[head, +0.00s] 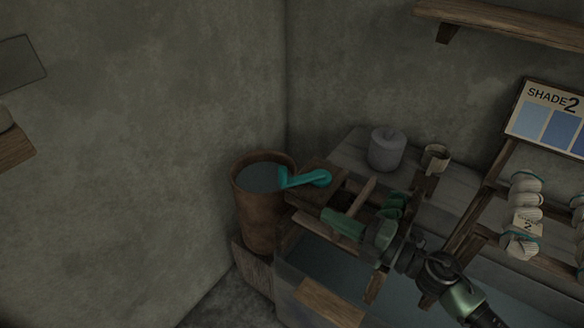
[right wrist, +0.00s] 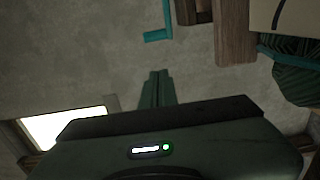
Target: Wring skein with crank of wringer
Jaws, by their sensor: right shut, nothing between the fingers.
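The teal crank (head: 306,179) sits on the wooden wringer (head: 302,196), beside the brown bucket; its arm and handle also show in the right wrist view (right wrist: 158,34). A dark green ridged bundle, which looks like the skein (head: 394,204), lies behind my right gripper; strands of it show at the right of the right wrist view (right wrist: 300,78). My right gripper (head: 330,217) is shut and empty. Its fingertips point toward the wringer, to the right of and below the crank in the head view, apart from it. My left gripper is out of view.
A brown bucket (head: 252,214) with dark liquid stands left of the wringer. A grey lidded jar (head: 387,150) and a small cup (head: 436,158) stand on the bench behind. A rack with pale skeins (head: 525,214) and a shade card (head: 548,120) are at the right. Walls close in behind.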

